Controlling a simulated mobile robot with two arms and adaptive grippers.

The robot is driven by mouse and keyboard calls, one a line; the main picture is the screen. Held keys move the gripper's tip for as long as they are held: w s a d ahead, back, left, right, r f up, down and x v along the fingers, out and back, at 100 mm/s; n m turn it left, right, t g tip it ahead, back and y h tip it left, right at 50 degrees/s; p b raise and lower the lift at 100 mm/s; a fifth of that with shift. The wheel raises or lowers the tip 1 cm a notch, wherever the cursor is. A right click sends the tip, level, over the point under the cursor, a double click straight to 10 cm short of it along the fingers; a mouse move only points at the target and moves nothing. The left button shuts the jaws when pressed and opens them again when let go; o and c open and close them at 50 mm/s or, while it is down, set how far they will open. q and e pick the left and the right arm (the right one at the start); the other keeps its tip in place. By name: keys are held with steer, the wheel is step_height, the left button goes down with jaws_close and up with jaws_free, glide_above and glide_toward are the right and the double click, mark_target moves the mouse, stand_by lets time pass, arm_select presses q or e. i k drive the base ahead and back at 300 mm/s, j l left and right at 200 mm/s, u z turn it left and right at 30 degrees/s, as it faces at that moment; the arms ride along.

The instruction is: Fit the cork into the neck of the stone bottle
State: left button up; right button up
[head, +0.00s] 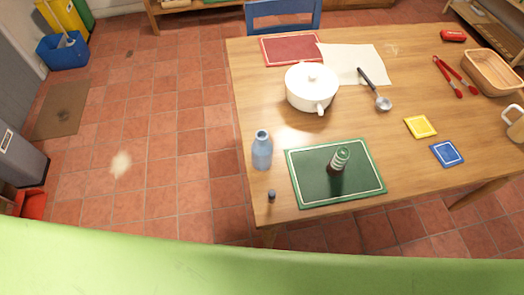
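A blue-grey bottle (262,152) stands upright near the left edge of the wooden table, just left of the green mat. The top of its neck looks open. A small dark stopper-like piece (271,195) stands in front of it, near the table's front-left corner. It may be the cork, but it is too small to be sure. It is apart from the bottle. Neither of my grippers is in view.
A green mat (302,197) bears a dark, light-banded upright object. On the table (420,165) are a white lidded pot (311,90), a ladle (383,102), yellow (420,126) and blue (446,153) coasters, and red tongs (456,80). A blue chair (284,14) stands behind.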

mark_target(261, 147)
steer(key=i+l, duration=0.1)
steer(key=l, duration=0.8)
steer(key=l+u, duration=0.5)
steer(key=k+l+u, duration=0.15)
steer(key=l+u, duration=0.35)
steer(key=l, duration=0.2)
steer(key=u, duration=0.15)
